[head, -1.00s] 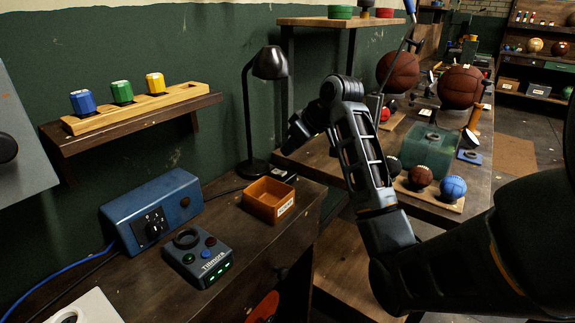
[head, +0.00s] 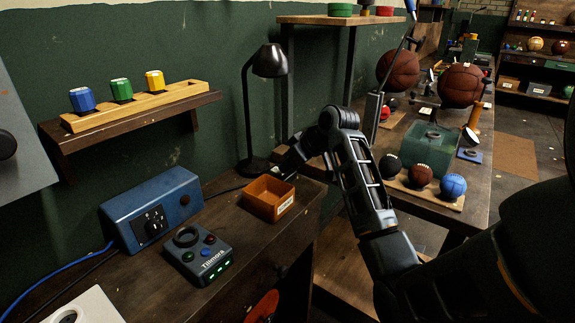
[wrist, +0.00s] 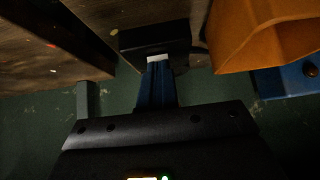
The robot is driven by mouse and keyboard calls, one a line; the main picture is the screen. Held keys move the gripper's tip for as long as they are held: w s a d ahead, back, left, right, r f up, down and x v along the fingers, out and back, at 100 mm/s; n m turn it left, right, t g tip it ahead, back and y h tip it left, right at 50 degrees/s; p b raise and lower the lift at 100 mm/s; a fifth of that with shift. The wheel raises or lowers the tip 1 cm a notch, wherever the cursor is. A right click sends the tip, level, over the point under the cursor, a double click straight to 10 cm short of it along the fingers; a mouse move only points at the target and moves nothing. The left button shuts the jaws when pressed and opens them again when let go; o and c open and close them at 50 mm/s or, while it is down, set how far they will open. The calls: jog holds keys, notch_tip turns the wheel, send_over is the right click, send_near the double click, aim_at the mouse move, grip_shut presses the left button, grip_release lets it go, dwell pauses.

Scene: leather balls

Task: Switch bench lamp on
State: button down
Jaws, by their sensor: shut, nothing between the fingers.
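The black bench lamp (head: 268,62) stands at the back of the wooden bench, its shade dark with no glow visible. A small black box (wrist: 155,36) sits on the bench in the wrist view, with a white patch on its near side. My gripper (head: 278,171) is shut and empty, low beside the lamp's foot and behind the orange tray. In the wrist view its fingertips (wrist: 157,64) are at the white patch; I cannot tell whether they touch it. In the head view my gripper hides most of the box.
The orange tray (head: 270,212) stands close in front of my gripper. A second table with balls (head: 421,176) lies right.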

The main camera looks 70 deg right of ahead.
jog(key=shift+f, duration=0.25)
jog(key=shift+r, duration=0.1)
jog(key=shift+r+p, duration=0.75)
jog(key=shift+p, duration=0.25)
